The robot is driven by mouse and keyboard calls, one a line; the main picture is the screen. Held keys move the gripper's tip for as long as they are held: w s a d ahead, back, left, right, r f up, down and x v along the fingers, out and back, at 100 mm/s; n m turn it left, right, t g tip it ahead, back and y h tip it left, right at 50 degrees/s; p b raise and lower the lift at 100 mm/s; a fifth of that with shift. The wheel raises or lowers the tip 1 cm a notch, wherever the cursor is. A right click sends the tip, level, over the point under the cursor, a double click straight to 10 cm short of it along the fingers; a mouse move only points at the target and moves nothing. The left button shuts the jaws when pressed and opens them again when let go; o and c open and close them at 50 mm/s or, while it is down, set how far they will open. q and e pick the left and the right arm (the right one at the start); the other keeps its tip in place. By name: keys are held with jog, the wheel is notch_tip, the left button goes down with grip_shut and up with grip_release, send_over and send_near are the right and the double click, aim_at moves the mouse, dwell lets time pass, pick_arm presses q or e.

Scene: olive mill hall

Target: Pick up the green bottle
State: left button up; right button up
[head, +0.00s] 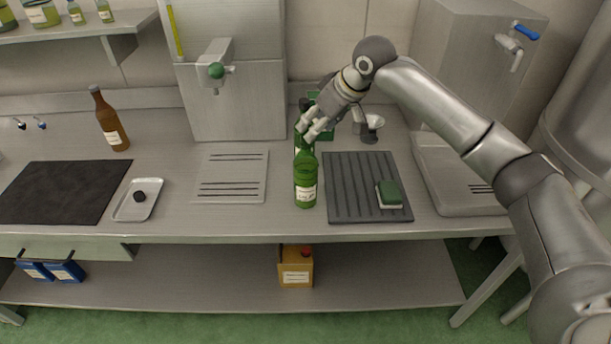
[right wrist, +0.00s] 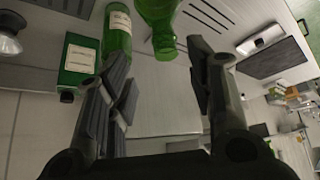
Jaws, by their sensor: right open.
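A green glass bottle with a white label (head: 306,183) stands upright on the steel counter, near its front edge. It also shows in the right wrist view (right wrist: 159,14), its neck pointing toward the gap between my fingers. A second green bottle (head: 304,106) with a dark top stands behind it, partly hidden by my gripper; it shows in the right wrist view (right wrist: 117,38) beside the left finger. My right gripper (head: 313,133) is open and empty, close to the front bottle's neck. Contact cannot be told. My left gripper is not in view.
A green box (head: 328,133) stands behind my gripper. A grey ribbed mat (head: 350,190) with a green sponge (head: 390,193) lies to the right. A brown bottle (head: 110,122) and a small tray (head: 128,211) are at left. The slotted plate (head: 231,190) is bare.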

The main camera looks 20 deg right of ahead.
jog(key=shift+w+a+f, duration=0.2)
jog(key=shift+w+f, duration=0.15)
jog(key=shift+f, duration=0.25)
jog(key=shift+w+a+f+p, duration=0.1)
jog(key=shift+a+f+p, duration=0.15)
jog(key=shift+p, duration=0.25)
jog(key=p+x, duration=0.1)
jog(key=x, duration=0.2)
jog(key=shift+a+f+p, duration=0.15)
jog(key=shift+f+p, duration=0.15)
jog(key=shift+w+a+f, duration=0.1)
jog(key=shift+w+f, duration=0.05)
jog(key=shift+f, duration=0.3)
grip_shut()
jog(key=shift+r, duration=0.15)
